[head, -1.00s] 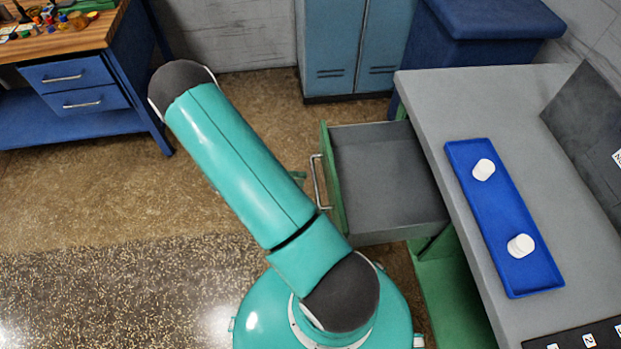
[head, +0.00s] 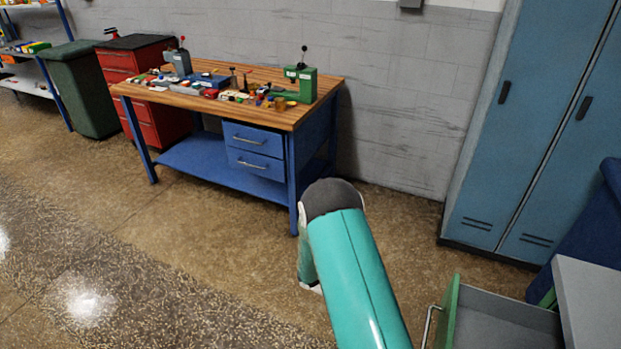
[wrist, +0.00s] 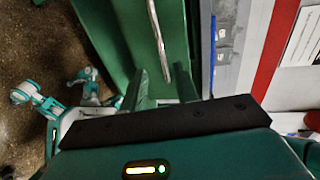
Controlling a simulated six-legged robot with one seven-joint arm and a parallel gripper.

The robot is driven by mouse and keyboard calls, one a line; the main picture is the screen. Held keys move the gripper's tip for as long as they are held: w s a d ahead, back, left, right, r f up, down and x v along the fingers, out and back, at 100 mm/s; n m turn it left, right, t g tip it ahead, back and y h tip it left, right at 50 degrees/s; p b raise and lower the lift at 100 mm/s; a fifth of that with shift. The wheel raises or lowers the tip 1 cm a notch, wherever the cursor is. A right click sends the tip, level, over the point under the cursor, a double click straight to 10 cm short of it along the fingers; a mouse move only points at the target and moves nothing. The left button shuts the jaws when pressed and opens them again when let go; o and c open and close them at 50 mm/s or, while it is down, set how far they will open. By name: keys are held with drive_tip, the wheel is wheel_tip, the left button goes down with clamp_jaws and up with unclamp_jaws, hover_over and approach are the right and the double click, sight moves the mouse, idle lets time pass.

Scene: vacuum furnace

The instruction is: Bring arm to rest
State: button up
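My arm (head: 352,270) rises from the bottom of the head view, bent at a dark elbow; my gripper is outside that view. In the wrist view my gripper (wrist: 161,72) has its two fingers apart, with no object held between them. A long metal handle (wrist: 156,35) on a green front (wrist: 125,35) shows just beyond the fingertips; I cannot tell how far off it is. In the head view an open drawer (head: 500,325) with a green front and a metal handle is at the lower right, partly cut off.
A grey worktop (head: 590,300) adjoins the drawer. Blue lockers (head: 535,130) stand at the right. Open floor (head: 210,240) lies left of my arm.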

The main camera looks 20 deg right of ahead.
drive_tip(key=a+r+m+t+y, duration=0.35)
drive_tip(key=r+m, duration=0.35)
drive_tip(key=r, duration=0.3)
drive_tip(key=a+r+m+t+y, duration=0.2)
drive_tip(key=a+r+m+y, duration=0.15)
drive_tip(key=r+m, duration=0.5)
drive_tip(key=s+a+r+m+t+y, duration=0.2)
drive_tip(key=s+a+r+m+t, duration=0.2)
drive_tip(key=r, duration=0.4)
drive_tip(key=s+a+r+m+t+y, duration=0.2)
drive_tip(key=s+a+r+m+t, duration=0.3)
drive_tip(key=r+m, duration=0.3)
drive_tip(key=shift+a+r+t+y, duration=0.3)
drive_tip(key=shift+r+t+y, duration=0.1)
drive_tip(key=shift+r+t, duration=0.2)
drive_tip(key=shift+s+d+m, duration=0.15)
drive_tip(key=shift+d+m, duration=0.1)
